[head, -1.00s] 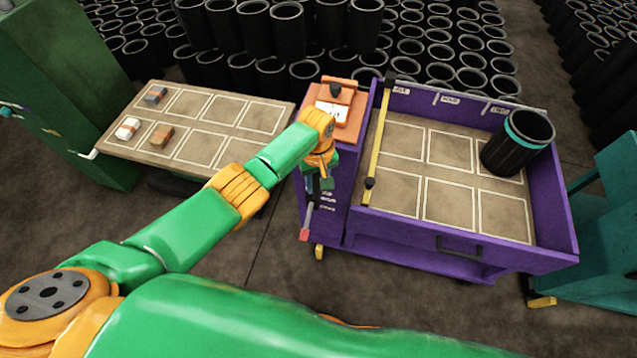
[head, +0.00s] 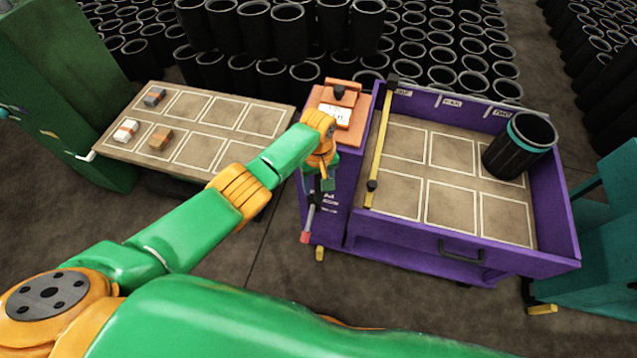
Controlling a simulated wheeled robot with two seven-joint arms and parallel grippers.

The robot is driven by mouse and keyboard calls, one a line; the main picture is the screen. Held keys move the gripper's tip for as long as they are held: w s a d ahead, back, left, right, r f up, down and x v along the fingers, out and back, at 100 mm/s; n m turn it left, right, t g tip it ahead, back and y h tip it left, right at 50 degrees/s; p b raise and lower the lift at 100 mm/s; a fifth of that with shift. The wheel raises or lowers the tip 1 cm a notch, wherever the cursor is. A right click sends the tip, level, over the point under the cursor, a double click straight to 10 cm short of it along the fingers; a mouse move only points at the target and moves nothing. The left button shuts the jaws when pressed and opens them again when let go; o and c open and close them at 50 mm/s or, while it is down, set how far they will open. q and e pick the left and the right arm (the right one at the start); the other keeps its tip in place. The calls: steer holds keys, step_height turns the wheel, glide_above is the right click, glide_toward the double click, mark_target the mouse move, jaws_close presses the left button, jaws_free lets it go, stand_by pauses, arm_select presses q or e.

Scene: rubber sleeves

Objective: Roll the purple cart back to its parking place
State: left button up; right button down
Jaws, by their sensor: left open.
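The purple cart (head: 415,258) stands on the floor at centre right, with a marked tan deck inside its low purple walls. A black sleeve with a teal band (head: 515,150) leans in its far right corner. A yellow bar (head: 380,150) runs along the left of the deck. A black handle (head: 461,251) is on the cart's near wall. My right gripper is not in view.
A tan table (head: 200,125) with marked squares and several small blocks stands at left, beside a green cabinet (head: 60,90). Black sleeves (head: 285,35) are stacked behind. A teal unit (head: 610,220) stands close at the cart's right. Bare floor lies in front.

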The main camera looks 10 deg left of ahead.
arm_select(q)
step_height(320, 180, up, 7)
steer(key=shift+r+p, duration=0.1)
steer(key=shift+p, duration=1.1)
